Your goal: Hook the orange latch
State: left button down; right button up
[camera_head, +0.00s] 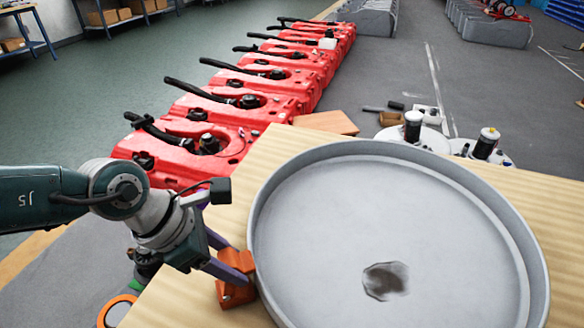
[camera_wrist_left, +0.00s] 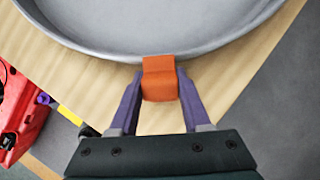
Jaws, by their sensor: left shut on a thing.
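The orange latch (camera_head: 236,277) is at the left edge of a large round grey pan (camera_head: 262,215) on a wooden table. My left gripper (camera_head: 232,270) comes in from the left and is shut on the latch. In the left wrist view, the latch (camera_wrist_left: 159,80) sits between the two purple fingers of my left gripper (camera_wrist_left: 158,88). Its upper end overlaps the pan's rim (camera_wrist_left: 105,53); I cannot tell whether it is hooked over it. My right gripper does not show.
Several red tanks (camera_head: 185,150) with black hoses stand in a row behind the table on the left. Small parts and white discs (camera_head: 412,137) lie beyond the pan. A dark patch (camera_head: 385,281) shows inside the pan, which holds nothing else. The wooden tabletop (camera_head: 190,290) is bare on the left.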

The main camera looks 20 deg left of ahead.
pick_arm(q)
jog(key=shift+w+d+f+g+y, duration=0.15)
jog(key=shift+w+d+g+y, duration=0.25)
jog(key=shift+g+y, duration=0.25)
jog(key=shift+d+f+y, duration=0.1)
jog(key=shift+f+y, duration=0.05)
jog(key=shift+y, duration=0.1)
jog(key=shift+f, duration=0.1)
jog(key=shift+c, duration=1.8)
grip_release()
